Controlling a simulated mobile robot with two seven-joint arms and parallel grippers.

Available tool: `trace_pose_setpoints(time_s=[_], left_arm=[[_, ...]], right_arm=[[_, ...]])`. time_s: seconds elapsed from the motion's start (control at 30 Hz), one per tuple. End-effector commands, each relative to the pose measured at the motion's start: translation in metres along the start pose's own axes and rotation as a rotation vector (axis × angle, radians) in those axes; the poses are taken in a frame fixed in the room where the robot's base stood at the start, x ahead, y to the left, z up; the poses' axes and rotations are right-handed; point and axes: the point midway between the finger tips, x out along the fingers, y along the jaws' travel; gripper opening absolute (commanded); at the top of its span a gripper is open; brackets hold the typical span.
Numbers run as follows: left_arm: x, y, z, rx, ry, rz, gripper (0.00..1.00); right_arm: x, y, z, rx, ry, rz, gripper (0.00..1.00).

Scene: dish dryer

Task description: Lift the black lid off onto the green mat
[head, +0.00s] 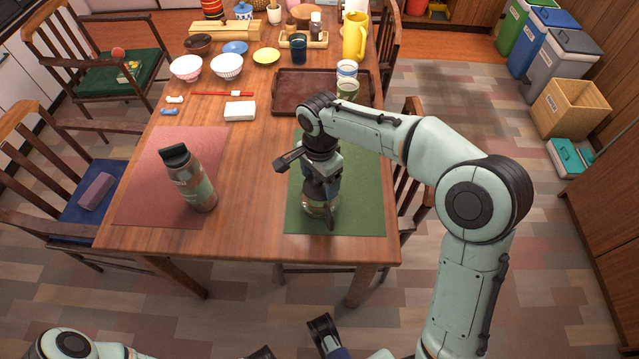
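A clear glass pot (316,209) with a black handle (331,220) stands on the green mat (361,205). My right gripper (319,190) points down right over the pot's top. It hides the top, so I cannot see a lid there or whether the fingers grip anything. A grey-green bottle (194,186) with a black top (174,155) stands on the red mat (146,196). My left arm shows only at the bottom edge; its gripper is largely cut off and its state is unclear.
A white block (240,111), red chopsticks (222,93) and a brown tray (290,94) with cups lie farther back. Bowls and a yellow pitcher (355,37) stand beyond. Bare wood lies between the mats. Chairs flank the table.

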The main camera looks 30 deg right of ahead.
Motion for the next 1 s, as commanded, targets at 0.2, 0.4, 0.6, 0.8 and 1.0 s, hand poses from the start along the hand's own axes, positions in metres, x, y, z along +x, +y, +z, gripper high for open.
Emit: trace_pose_setpoints(time_s=[0.2,0.4,0.6,0.8,1.0], left_arm=[[0.000,0.000,0.000,0.000,0.000,0.000,0.43],[0.000,0.000,0.000,0.000,0.000,0.000,0.43],[0.000,0.000,0.000,0.000,-0.001,0.000,0.43],[-0.002,0.000,0.001,0.000,-0.004,0.000,0.43],[-0.009,0.002,0.006,0.000,-0.016,-0.002,0.43]], right_arm=[[0.000,0.000,0.000,0.000,0.000,0.001,0.29],[0.002,0.001,0.000,-0.001,-0.001,0.004,0.26],[0.003,0.001,0.001,-0.001,-0.003,0.007,0.26],[-0.004,0.001,0.001,-0.002,-0.003,0.007,0.00],[-0.038,-0.001,0.001,-0.001,0.000,-0.001,0.00]])
